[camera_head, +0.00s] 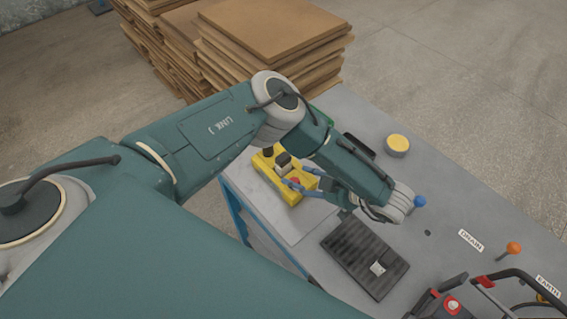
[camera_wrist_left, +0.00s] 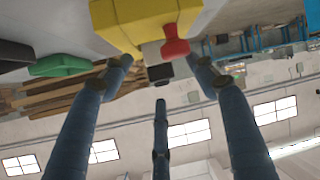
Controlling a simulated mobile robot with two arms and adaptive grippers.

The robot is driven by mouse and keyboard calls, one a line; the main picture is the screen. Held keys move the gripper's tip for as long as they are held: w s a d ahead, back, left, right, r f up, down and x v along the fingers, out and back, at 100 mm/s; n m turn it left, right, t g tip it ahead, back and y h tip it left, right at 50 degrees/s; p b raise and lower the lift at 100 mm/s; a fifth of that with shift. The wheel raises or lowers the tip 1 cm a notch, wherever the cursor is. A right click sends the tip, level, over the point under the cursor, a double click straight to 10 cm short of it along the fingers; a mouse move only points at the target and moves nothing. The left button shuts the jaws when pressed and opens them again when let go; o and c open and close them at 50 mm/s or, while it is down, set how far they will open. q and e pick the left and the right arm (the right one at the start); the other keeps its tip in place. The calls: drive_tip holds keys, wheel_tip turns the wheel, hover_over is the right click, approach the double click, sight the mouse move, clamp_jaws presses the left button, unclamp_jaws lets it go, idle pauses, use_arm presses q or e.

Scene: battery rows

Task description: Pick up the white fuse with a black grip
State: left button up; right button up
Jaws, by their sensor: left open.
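A white fuse with a black grip (camera_head: 283,161) sits in a yellow holder (camera_head: 292,198) on the grey bench. In the left wrist view, its white body (camera_wrist_left: 152,52) shows against the yellow holder (camera_wrist_left: 135,15), with its black grip (camera_wrist_left: 160,73) pointing towards me. My left gripper (camera_head: 301,179) is open, its blue fingers close to the fuse on the holder's right side. In the left wrist view, the open fingers (camera_wrist_left: 160,75) lie to either side of the black grip, and I see no clear contact. My right gripper is out of view.
A red knob (camera_wrist_left: 175,43) is beside the fuse on the holder. A dark ribbed mat (camera_head: 352,245) bears a small white piece (camera_head: 378,268). A yellow round item (camera_head: 397,144), a blue knob (camera_head: 420,201) and an orange knob (camera_head: 514,248) are to the right. Brown boards (camera_head: 270,30) are stacked behind.

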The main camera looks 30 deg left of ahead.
sight(287, 163)
use_arm(q)
drive_tip(key=x, duration=0.3)
drive_tip(key=shift+w+a+r+p, duration=0.15)
drive_tip(key=shift+a+p, duration=0.25)
drive_tip(key=shift+a, duration=0.25)
drive_tip(key=shift+w, duration=0.1)
drive_tip(key=shift+c, duration=1)
drive_tip(key=c, duration=0.9)
drive_tip(key=shift+c, duration=0.4)
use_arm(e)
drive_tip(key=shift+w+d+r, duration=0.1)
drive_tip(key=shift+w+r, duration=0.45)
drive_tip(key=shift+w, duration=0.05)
